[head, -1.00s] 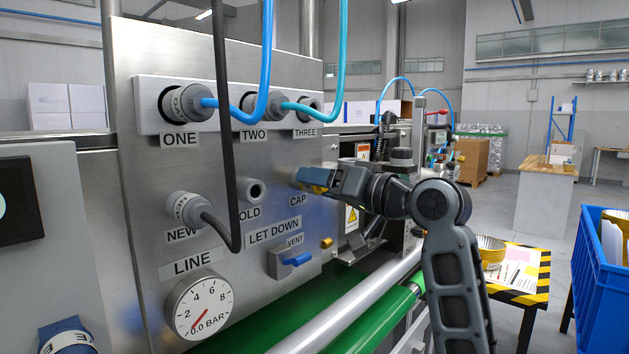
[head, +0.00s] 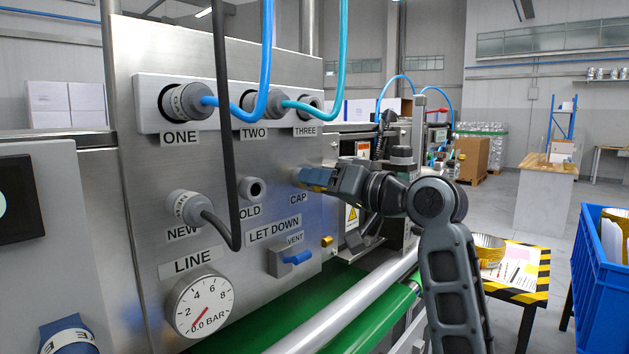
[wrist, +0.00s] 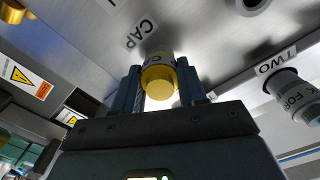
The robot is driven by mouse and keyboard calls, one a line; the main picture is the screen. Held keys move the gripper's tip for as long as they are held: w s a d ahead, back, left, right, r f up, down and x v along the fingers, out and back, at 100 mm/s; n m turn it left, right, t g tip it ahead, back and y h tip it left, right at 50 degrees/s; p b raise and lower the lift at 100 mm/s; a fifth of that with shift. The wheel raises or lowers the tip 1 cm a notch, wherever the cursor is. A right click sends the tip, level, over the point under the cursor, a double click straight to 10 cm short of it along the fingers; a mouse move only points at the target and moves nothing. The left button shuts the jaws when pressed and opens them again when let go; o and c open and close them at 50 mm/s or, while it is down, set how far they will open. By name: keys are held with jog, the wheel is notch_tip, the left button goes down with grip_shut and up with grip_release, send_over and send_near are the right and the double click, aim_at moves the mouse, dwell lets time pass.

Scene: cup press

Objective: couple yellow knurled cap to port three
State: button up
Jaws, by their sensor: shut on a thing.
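My gripper (wrist: 162,88) is shut on the yellow knurled cap (wrist: 160,83), which sits between the two fingers with its round yellow end facing the wrist camera. In the head view my gripper (head: 315,179) is at the panel, just above the CAP label (head: 298,197), and its fingers largely hide the cap. I cannot tell whether the cap still touches its place on the panel. Port three (head: 310,104) is on the upper strip above the THREE label (head: 305,132), up from my gripper and partly behind the light-blue hose.
A blue hose (head: 265,60) runs to port one and a light-blue hose (head: 342,50) to port two. A black hose (head: 222,120) hangs down to NEW. The blue vent lever (head: 297,258) and the pressure gauge (head: 202,306), reading near zero, are lower.

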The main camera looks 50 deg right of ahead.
jog(key=shift+s, duration=0.75)
jog(key=shift+c, duration=0.3)
jog(key=shift+s+p, duration=0.35)
jog(key=shift+s, duration=0.9)
jog(key=shift+s+d, duration=0.1)
jog(key=s, duration=0.5)
notch_tip(320, 180, up, 13)
jog(key=s+p, duration=0.1)
jog(key=p, duration=1)
jog(key=shift+s, duration=0.4)
jog(key=shift+w+d, duration=0.1)
jog(key=shift+w, duration=2.85)
jog(key=shift+w+a, duration=0.2)
jog(key=shift+w, duration=1.3)
